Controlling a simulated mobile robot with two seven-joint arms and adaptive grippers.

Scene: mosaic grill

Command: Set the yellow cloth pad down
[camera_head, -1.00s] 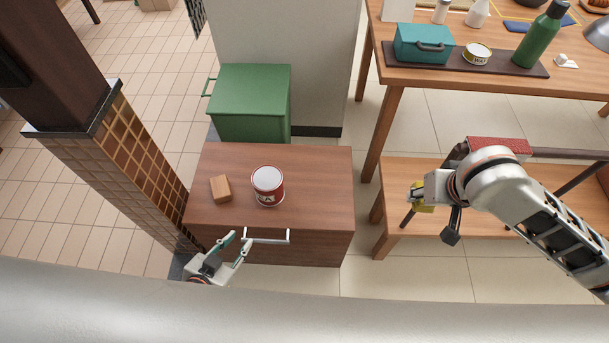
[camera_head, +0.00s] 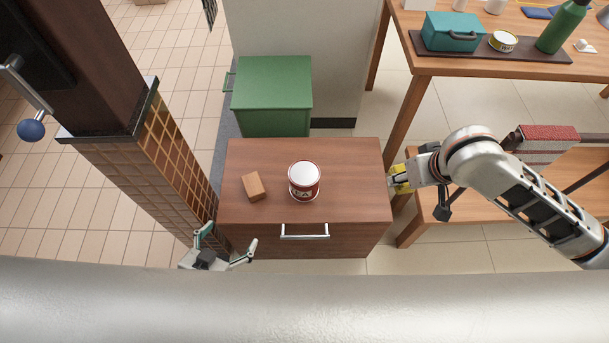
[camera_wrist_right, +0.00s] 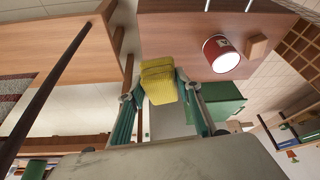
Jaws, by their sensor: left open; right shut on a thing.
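The yellow cloth pad (camera_head: 399,187) is held by my right gripper (camera_head: 404,176), just off the right edge of the wooden drawer cabinet (camera_head: 350,175). In the right wrist view the folded, ribbed pad (camera_wrist_right: 158,82) sits between the two fingertips, with floor and the cabinet's side behind it. My left gripper (camera_head: 230,237) is open and empty at the cabinet's front left corner, beside the drawer handle (camera_head: 304,236). In the head view the right gripper's fingers partly hide the pad.
A red and white can (camera_head: 304,183) and a brown block (camera_head: 253,186) stand on the cabinet top; its right part is clear. A green box (camera_head: 272,95) is behind. A tiled pillar (camera_head: 160,160) is at left. A low wooden bench (camera_head: 470,217) is at right.

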